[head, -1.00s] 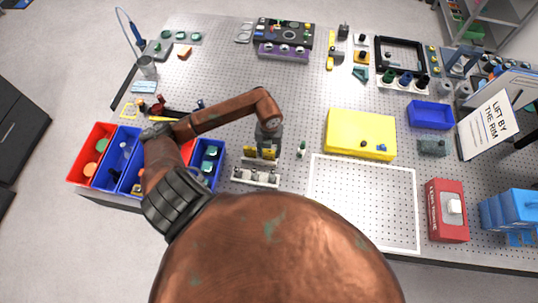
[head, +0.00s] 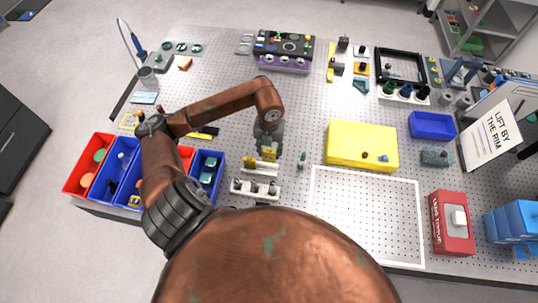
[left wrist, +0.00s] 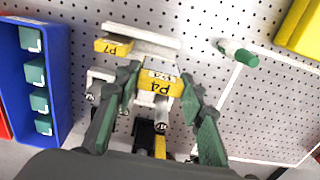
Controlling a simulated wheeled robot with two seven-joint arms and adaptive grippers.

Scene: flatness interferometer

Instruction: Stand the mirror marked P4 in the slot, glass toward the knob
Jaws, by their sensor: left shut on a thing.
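My left gripper (head: 268,146) is shut on the P4 mirror, above or beside a small white rack (head: 255,190). In the left wrist view the yellow P4 tag (left wrist: 160,84) shows between the two fingers of the gripper (left wrist: 160,115). A second yellow tag, P7 (left wrist: 114,47), is just beside it, next to a white bar (left wrist: 140,37). The P4 glass face is not visible, and I cannot tell whether the mirror is clear of the rack. A dark instrument (head: 285,43) with a purple front and several knobs stands at the back; its slot cannot be made out. My right gripper is not visible.
Blue bins (head: 208,154) and a red bin (head: 78,178) stand left of the gripper. A yellow box (head: 345,148), white-framed board area (head: 368,220) and red box (head: 437,235) lie right. The board behind the gripper is largely clear.

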